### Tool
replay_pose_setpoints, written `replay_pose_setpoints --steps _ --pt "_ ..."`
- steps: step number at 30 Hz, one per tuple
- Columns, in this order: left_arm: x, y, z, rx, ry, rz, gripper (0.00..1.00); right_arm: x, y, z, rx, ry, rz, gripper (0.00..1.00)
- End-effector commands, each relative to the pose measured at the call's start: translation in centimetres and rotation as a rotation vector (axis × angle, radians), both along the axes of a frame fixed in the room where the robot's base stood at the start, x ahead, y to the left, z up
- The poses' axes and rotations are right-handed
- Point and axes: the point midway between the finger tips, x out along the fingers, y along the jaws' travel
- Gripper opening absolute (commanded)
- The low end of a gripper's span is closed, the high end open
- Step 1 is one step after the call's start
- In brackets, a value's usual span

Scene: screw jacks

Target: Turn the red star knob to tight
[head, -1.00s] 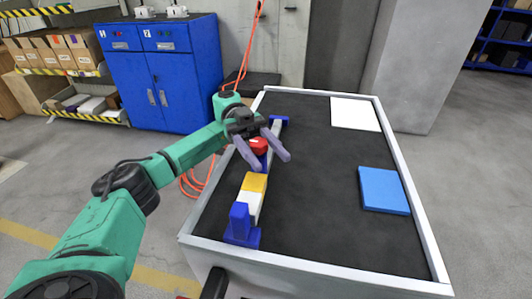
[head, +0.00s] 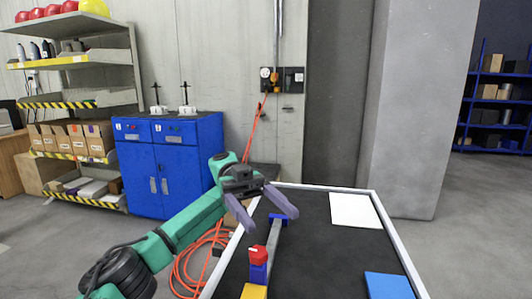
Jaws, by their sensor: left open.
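The red knob (head: 258,254) sits on a blue holder (head: 257,275) of a bar-shaped fixture on the dark-topped table. The grey bar (head: 272,238) runs away from it to a blue end piece (head: 279,217). A yellow block (head: 254,292) shows at the bottom edge, cut off by the frame. My left gripper (head: 273,222) is open and empty. Its two fingers appear just beyond and above the knob in the picture, apart from it. The knob's lobes are too small to read its angle. My right gripper is not in view.
A white panel (head: 355,210) and a blue panel (head: 388,286) lie at the table's right. The pale table rim (head: 397,240) borders the dark top. A blue cabinet (head: 172,165) stands behind left, with orange cable on the floor. The middle of the tabletop is clear.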

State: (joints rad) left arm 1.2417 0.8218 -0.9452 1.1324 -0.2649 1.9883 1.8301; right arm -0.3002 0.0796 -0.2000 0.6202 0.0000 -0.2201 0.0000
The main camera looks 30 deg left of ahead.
Motion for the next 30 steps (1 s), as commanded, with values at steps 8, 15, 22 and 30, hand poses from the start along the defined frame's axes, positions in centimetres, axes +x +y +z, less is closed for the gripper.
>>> replay_pose_setpoints --steps 8,15,22,30 --pt "0.0 0.0 7.9 0.0 -0.001 -0.001 0.76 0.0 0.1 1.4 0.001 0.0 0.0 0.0" --pt "0.0 0.0 9.3 0.001 0.002 -0.001 0.76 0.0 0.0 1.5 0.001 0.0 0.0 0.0" --pt "0.0 0.0 9.2 0.001 0.002 -0.001 0.76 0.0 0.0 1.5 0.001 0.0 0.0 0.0" --pt "1.5 -0.5 7.2 -0.124 0.062 0.052 0.76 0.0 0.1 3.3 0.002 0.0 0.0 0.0"
